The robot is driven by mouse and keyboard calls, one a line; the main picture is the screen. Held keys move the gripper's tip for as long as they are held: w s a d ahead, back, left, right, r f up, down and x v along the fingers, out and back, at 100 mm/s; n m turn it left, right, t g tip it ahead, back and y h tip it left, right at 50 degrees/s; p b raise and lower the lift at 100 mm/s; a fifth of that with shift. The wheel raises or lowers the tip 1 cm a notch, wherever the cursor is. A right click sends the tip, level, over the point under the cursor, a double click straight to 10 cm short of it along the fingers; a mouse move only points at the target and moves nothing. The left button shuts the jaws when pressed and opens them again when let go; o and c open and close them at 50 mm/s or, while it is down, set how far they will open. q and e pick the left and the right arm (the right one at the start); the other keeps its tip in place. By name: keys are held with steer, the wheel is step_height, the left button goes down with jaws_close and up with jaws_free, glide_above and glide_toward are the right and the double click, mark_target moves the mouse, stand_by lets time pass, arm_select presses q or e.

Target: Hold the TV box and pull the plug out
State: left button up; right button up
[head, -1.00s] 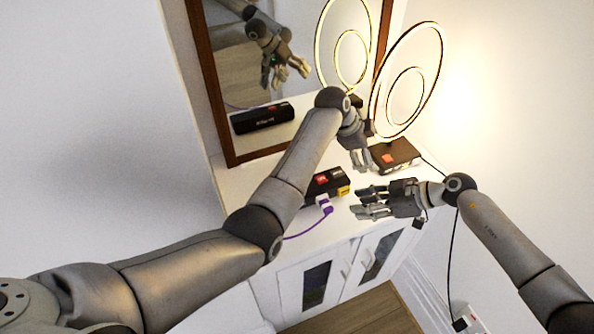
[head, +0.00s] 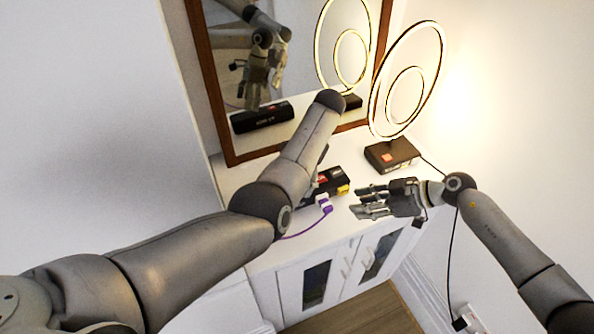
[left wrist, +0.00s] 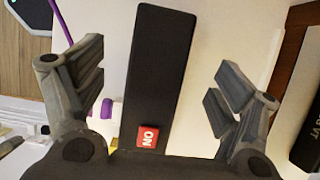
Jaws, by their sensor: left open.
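The black TV box (head: 331,181) lies on the white cabinet top, partly covered by my left arm in the head view. It has a red label and a yellow piece at its end. The plug (left wrist: 104,108) shows beside the left finger. In the head view my left gripper is mostly hidden behind its arm. My right gripper (head: 372,200) is open and empty, right of the box.
A lit ring lamp (head: 392,154) on a dark base stands to the right. A wood-framed mirror (head: 231,140) stands behind, reflecting the box and left arm. The cabinet top (head: 236,178) is otherwise clear. A black cord (head: 453,250) hangs by the right arm.

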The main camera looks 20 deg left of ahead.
arm_select(q)
steer(key=x, duration=0.8)
steer(key=shift+a+f, duration=0.1)
steer(key=shift+f, duration=0.25)
steer(key=shift+c, duration=0.4)
